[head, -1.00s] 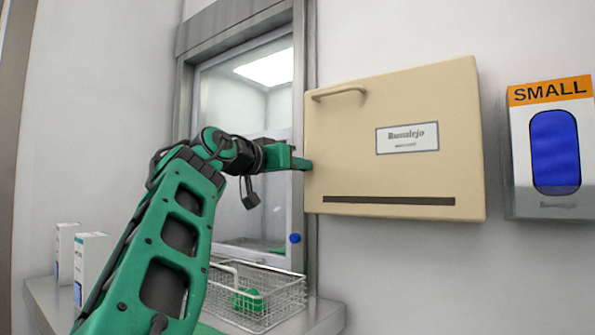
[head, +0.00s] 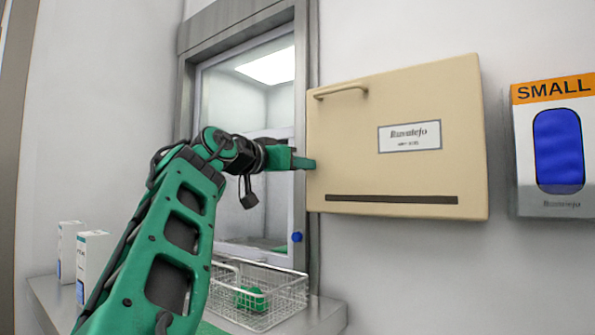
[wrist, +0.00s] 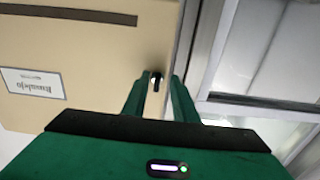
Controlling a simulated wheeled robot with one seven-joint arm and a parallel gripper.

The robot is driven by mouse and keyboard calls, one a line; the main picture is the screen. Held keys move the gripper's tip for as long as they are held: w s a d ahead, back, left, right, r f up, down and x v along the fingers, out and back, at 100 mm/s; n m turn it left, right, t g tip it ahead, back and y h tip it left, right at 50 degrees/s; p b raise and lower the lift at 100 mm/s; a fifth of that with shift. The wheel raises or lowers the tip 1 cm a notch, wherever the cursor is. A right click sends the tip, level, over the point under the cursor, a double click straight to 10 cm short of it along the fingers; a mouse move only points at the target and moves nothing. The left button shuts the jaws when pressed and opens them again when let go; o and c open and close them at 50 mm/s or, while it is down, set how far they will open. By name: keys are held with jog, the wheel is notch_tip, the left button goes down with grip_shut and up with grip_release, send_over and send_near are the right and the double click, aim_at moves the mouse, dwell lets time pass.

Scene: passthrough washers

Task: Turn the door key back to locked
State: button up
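The beige cabinet door (head: 400,110) is closed, with a handle near its top left and a label. In the wrist view, a small dark key or lock with a bright spot (wrist: 156,81) sits on the beige face (wrist: 90,60) near its edge. My gripper (wrist: 158,80) has its two green fingertips apart, one on either side of this key, with a visible gap. In the head view, my gripper (head: 308,163) is at the cabinet's left edge and hides the key. The key's exact angle is too small to tell.
A glazed hatch (head: 245,150) in a metal frame is left of the cabinet, with a blue knob (head: 296,237). A wire basket (head: 260,305) with a green item stands on the ledge below. White boxes (head: 93,258) are at left. A glove dispenser (head: 555,150) is at right.

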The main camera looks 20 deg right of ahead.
jog(key=v, duration=1)
jog(key=shift+s+a, duration=0.15)
jog(key=shift+a, duration=0.15)
